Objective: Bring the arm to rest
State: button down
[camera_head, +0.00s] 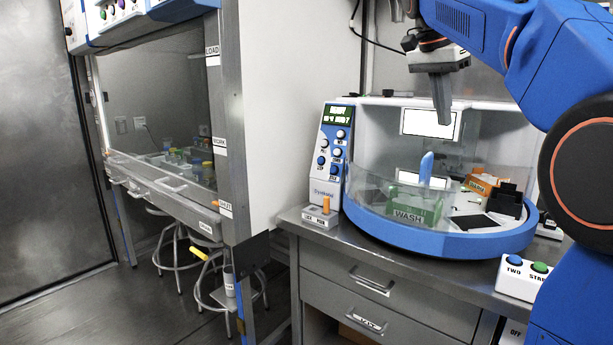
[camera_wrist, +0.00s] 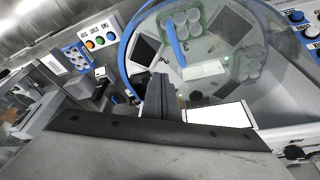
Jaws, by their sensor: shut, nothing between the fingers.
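My gripper (camera_head: 441,98) hangs from the blue arm at the upper right of the head view, with its fingers pointing down. Its fingers are together with nothing between them. It is above the back of the round blue-rimmed machine (camera_head: 450,240) and apart from it. In the wrist view the dark fingers of my gripper (camera_wrist: 160,90) show at the middle, in front of the machine's clear cover and blue rim (camera_wrist: 125,60).
The machine holds a green WASH rack (camera_head: 415,208), an orange box (camera_head: 480,184) and a blue upright piece (camera_head: 426,168). A button box (camera_head: 525,278) stands on the counter at right. A fume hood (camera_head: 160,110) with stools below is at left.

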jog(key=s+a+f+n+t+y, duration=0.1)
jog(key=s+a+f+n, duration=0.2)
jog(key=s+f, duration=0.6)
jog(key=s+a+f+n+t+y, duration=0.1)
jog(key=s+a+f+n, duration=0.2)
jog(key=f, duration=1.5)
jog(key=s+a+f+n+t+y, duration=0.1)
jog(key=s+a+f+n, duration=0.2)
jog(key=s+f+n, duration=0.5)
jog(key=s+f, duration=0.6)
jog(key=s, duration=0.2)
jog(key=shift+s+t+y, duration=0.3)
jog(key=shift+s, duration=0.05)
